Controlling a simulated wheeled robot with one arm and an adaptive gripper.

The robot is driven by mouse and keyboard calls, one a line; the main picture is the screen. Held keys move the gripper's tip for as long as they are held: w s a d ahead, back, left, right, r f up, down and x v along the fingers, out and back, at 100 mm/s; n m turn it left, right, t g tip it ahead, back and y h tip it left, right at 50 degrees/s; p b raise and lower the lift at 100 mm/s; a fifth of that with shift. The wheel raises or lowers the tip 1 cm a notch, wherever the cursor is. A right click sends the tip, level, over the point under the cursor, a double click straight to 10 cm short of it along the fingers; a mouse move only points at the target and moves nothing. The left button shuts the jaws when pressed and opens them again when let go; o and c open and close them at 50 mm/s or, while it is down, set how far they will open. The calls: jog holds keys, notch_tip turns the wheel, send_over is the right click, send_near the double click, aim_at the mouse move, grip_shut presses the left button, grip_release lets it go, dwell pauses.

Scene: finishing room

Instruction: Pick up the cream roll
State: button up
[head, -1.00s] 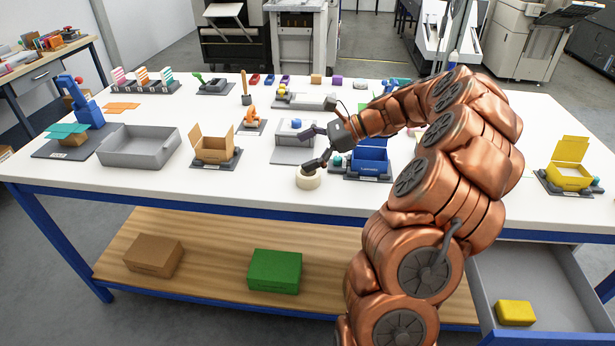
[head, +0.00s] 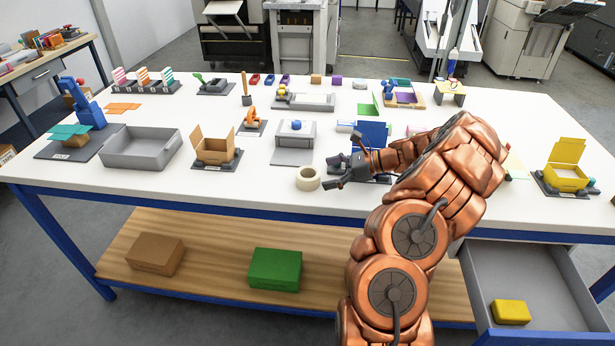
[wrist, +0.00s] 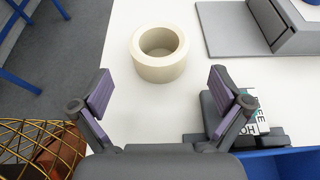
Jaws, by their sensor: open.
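The cream roll (head: 308,179) is a short, wide ring lying flat on the white table near its front edge. It also shows in the wrist view (wrist: 160,67), hole facing up, ahead of the fingertips and roughly centred between them. My gripper (head: 333,172) is low over the table just right of the roll, pointing left at it. In the wrist view its two purple-padded fingers (wrist: 160,93) are spread wide with nothing between them. The roll appears apart from both fingers.
A blue box (head: 371,138) stands behind my gripper, close to its right side. A grey stand (head: 292,157) sits behind the roll. The table's front edge (head: 250,200) is close. Left of the roll, a cardboard box (head: 213,150) and grey tray (head: 140,147) leave clear tabletop between.

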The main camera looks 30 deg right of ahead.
aim_at(316, 175)
jog(key=shift+p+x, duration=0.75)
jog(key=shift+x, duration=2.35)
jog(key=shift+r, duration=0.1)
jog(key=c, duration=1.2)
